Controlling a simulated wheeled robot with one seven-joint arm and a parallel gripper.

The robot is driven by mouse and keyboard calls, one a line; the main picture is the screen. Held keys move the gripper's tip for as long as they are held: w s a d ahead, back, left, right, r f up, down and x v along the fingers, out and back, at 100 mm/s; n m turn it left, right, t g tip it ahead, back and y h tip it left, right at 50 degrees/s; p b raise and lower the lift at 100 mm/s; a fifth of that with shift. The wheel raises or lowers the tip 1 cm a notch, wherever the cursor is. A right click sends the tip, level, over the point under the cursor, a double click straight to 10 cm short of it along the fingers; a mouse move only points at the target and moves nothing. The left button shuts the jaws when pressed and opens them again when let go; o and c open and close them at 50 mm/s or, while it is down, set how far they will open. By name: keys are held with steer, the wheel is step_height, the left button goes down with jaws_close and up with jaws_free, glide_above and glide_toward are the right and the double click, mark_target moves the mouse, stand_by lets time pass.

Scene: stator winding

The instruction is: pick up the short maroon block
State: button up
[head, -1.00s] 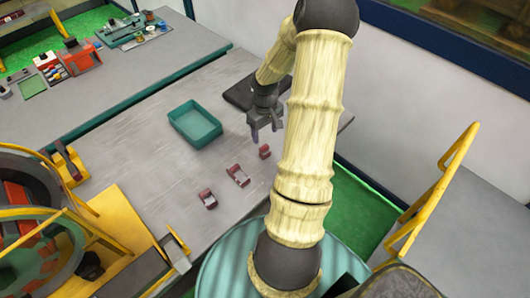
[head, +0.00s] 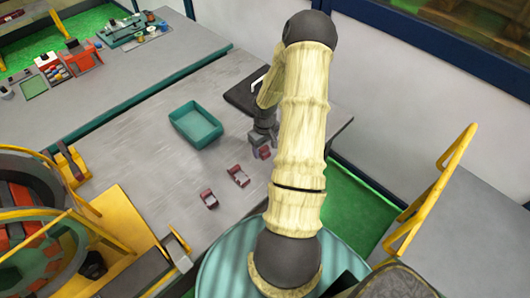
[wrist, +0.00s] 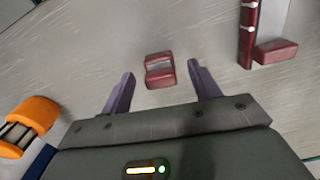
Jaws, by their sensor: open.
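The short maroon block (head: 264,154) lies on the grey table, just below my gripper (head: 262,139) in the head view and partly close against it in the picture. In the wrist view the short maroon block (wrist: 159,76) shows whole, with a greyish band across its middle. My gripper (wrist: 161,69) is open there, its two purple-grey fingers standing to the left and right of the block. There is a gap on each side, and nothing is held. Whether the fingertips are down at block height I cannot tell.
A teal tray (head: 196,124) stands left of my gripper. A dark flat case (head: 243,95) lies behind.

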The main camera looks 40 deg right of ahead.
mark_target(265, 148)
step_height(265, 148, down, 2)
steer(key=shift+f, duration=0.1)
stand_by(0.4)
jaws_close()
stand_by(0.3)
step_height(265, 148, up, 10)
steer(key=shift+r+b, duration=0.1)
steer(key=shift+b, duration=0.4)
steer(key=shift+w, duration=0.1)
stand_by(0.4)
